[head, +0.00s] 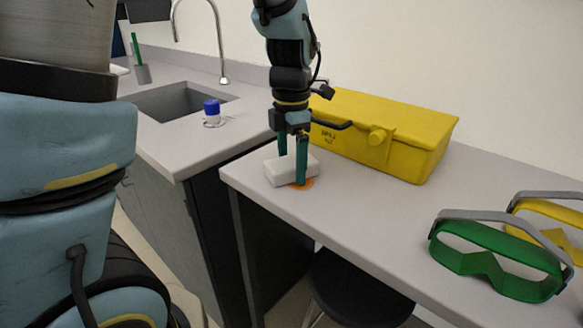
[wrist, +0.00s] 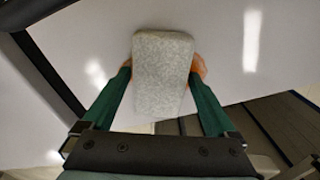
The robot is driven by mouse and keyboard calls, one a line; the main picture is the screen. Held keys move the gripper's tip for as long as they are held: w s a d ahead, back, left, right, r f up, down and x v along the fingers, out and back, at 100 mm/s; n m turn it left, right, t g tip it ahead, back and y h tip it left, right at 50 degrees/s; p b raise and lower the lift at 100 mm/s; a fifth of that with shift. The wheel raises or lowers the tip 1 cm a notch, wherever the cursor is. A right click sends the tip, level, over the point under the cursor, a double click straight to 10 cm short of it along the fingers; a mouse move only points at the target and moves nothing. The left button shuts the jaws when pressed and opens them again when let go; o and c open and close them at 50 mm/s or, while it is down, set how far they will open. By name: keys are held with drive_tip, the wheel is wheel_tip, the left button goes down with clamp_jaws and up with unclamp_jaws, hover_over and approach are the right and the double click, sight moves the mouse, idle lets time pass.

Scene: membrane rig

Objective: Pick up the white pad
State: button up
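In the wrist view the white pad (wrist: 163,70) looks speckled grey and lies between the fingertips. My gripper (head: 293,165) points down with its two green fingers astride the pad, one on the near side and one behind. The wrist view shows my gripper (wrist: 161,72) with a fingertip close against each side. I cannot tell whether the fingers press on it. The pad appears to rest low at the counter surface.
Green goggles (head: 495,262) and yellow goggles (head: 555,225) lie at the right. A blue-capped jar (head: 212,112) stands by the sink (head: 175,101). The counter middle is clear; a dark stool (head: 350,290) is below.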

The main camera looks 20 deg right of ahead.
sight(291, 160)
drive_tip(key=c, duration=1.2)
drive_tip(key=shift+o, duration=0.2)
wheel_tip(291, 160, up, 10)
drive_tip(key=shift+r, duration=0.1)
drive_tip(key=o, duration=0.9)
drive_tip(key=shift+c, duration=0.2)
drive_tip(key=c, duration=0.6)
drive_tip(key=shift+w, duration=0.15)
